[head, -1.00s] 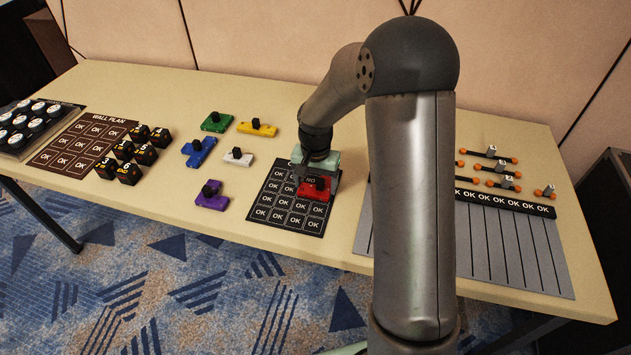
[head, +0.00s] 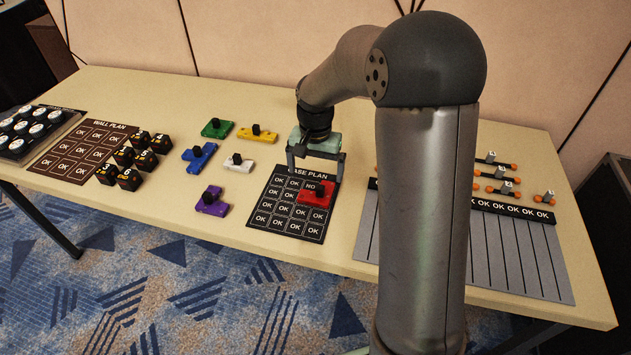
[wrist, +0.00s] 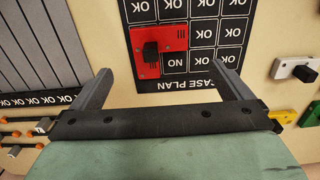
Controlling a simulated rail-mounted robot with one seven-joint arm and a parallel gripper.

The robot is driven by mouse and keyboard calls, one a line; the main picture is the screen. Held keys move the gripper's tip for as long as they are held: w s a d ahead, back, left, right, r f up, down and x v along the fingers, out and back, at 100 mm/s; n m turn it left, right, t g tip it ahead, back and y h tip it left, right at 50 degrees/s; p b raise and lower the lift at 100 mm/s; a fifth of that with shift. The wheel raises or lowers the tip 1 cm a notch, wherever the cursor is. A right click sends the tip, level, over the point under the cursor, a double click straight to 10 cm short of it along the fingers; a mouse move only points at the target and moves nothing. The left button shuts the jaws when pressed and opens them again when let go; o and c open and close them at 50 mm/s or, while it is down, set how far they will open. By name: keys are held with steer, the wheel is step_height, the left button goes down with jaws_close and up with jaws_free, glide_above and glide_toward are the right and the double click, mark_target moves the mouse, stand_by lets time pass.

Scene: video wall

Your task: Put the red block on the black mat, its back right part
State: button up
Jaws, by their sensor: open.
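The red block (head: 314,196), with a black knob on top, lies on the back right part of the black mat (head: 268,222). It covers cells there, and a cell marked NO shows beside it. In the wrist view the red block (wrist: 172,42) lies flat on the mat, toward the mat's title edge. My gripper (head: 316,176) is open and empty. It is above and behind the red block, near the mat's back edge, and apart from the block. In the wrist view its two fingers (wrist: 167,82) are spread wide.
Green (head: 217,128), yellow (head: 257,134), blue (head: 199,157), white (head: 237,163) and purple (head: 212,201) blocks lie left of the mat. Black numbered cubes (head: 131,178) stand further left. A grey striped board (head: 515,250) lies right, partly behind my arm.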

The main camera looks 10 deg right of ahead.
steer(key=s+r+n, duration=0.2)
steer(key=s+r, duration=0.2)
steer(key=s, duration=0.4)
steer(key=s+r+n, duration=0.1)
steer(key=s+r, duration=0.2)
steer(key=s, duration=0.4)
steer(key=s+f+n, duration=0.2)
steer(key=s, duration=1)
steer(key=shift+n, duration=0.4)
